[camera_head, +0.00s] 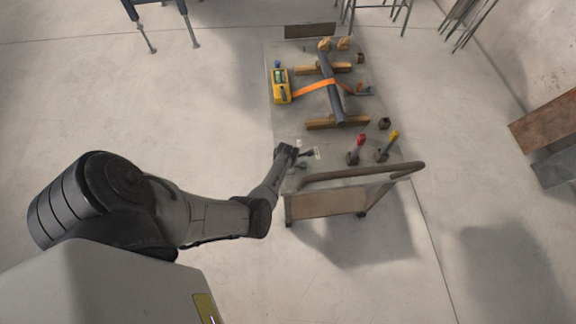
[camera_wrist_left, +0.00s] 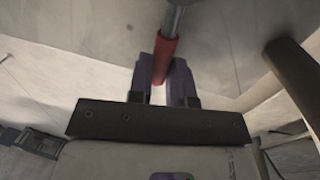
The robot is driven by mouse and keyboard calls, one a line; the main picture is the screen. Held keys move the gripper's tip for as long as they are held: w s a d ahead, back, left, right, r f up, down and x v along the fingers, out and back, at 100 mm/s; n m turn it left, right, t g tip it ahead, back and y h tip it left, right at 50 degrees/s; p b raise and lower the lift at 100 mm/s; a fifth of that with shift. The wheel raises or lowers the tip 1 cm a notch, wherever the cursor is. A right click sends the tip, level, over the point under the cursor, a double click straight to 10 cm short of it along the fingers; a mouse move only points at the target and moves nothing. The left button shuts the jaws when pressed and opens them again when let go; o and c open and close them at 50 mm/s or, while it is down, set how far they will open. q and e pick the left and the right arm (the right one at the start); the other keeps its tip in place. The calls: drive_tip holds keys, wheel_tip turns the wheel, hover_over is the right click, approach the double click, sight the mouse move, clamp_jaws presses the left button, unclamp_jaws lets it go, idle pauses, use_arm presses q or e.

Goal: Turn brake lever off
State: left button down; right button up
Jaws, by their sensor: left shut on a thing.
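In the left wrist view, a lever with a red grip (camera_wrist_left: 166,58) and a grey rod (camera_wrist_left: 174,18) comes down from the top between the fingers of my left gripper (camera_wrist_left: 164,78). The gripper is shut on the red grip. In the head view, my left gripper (camera_head: 305,153) is at the near left part of the cart's deck, left of an upright red-handled lever (camera_head: 359,142) and a yellow-handled lever (camera_head: 392,138). The held grip is hidden or too small to tell there. My right gripper is in neither view.
The flat cart (camera_head: 292,118) carries a dark pipe (camera_head: 333,98) on wooden blocks with an orange strap (camera_head: 312,87), and a yellow device (camera_head: 280,85). The cart's push handle (camera_head: 350,175) rises close to the gripper. The floor left of the cart is clear.

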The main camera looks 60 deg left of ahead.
use_arm(q)
drive_tip(key=c, duration=1.1)
unclamp_jaws()
drive_tip(key=shift+o, duration=0.2)
drive_tip(key=shift+r, duration=0.1)
wheel_tip(320, 180, up, 13)
drive_tip(key=s+d+p, duration=0.1)
drive_tip(key=d+p, duration=0.1)
drive_tip(key=p, duration=0.1)
drive_tip(key=shift+d+r, duration=0.2)
drive_tip(key=shift+d, duration=0.1)
